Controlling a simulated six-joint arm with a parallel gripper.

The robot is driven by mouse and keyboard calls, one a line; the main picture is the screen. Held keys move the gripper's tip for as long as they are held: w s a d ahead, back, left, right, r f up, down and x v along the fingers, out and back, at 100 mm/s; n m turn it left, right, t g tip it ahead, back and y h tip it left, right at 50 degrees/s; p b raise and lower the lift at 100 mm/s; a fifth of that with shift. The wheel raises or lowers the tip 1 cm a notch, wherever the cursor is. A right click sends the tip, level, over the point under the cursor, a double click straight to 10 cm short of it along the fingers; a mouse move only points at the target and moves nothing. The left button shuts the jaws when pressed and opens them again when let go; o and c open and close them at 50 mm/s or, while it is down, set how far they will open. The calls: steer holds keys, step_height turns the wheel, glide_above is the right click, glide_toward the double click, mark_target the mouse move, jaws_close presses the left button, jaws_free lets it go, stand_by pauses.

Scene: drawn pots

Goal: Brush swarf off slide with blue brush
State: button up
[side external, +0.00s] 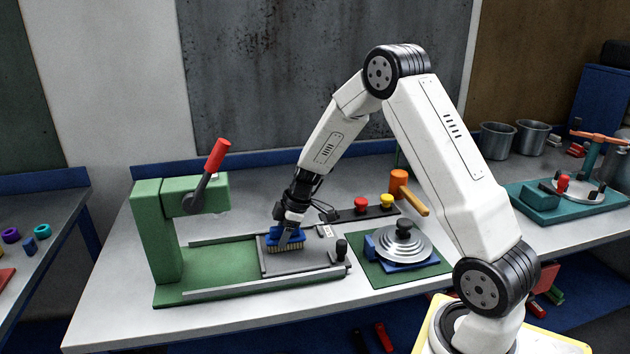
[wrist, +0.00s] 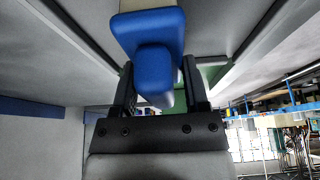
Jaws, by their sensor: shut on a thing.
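My gripper (side external: 289,232) is shut on the blue brush (side external: 276,236). In the wrist view the brush's blue handle (wrist: 153,62) sits between the two dark fingers of my gripper (wrist: 154,90). In the side view the brush has tan bristles pointing down, at or just above the grey slide (side external: 308,262); I cannot tell whether they touch it. The slide lies between pale rails on the green base of the press. A black knob stands at the slide's right end. I cannot make out any swarf on the slide; the brush and gripper hide part of it.
The green press (side external: 160,225) with a red-tipped lever (side external: 217,155) rises left of the slide. A round stepped metal part (side external: 403,243) stands on a green mat to the right. A mallet (side external: 405,188) and a strip with red and yellow buttons (side external: 361,206) lie behind.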

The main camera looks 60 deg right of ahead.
steer(key=shift+s+a+f, duration=0.1)
steer(key=shift+s+a, duration=0.8)
steer(key=shift+s, duration=0.05)
steer(key=shift+s, duration=0.1)
steer(key=shift+s+d+f, duration=0.15)
steer(key=shift+s+d, duration=0.4)
steer(key=shift+w+d, duration=1)
steer(key=shift+w+d, duration=0.1)
steer(key=shift+w+d+r, duration=0.25)
steer(key=shift+w+d, duration=0.6)
steer(key=shift+w, duration=0.05)
steer(key=shift+f, duration=0.1)
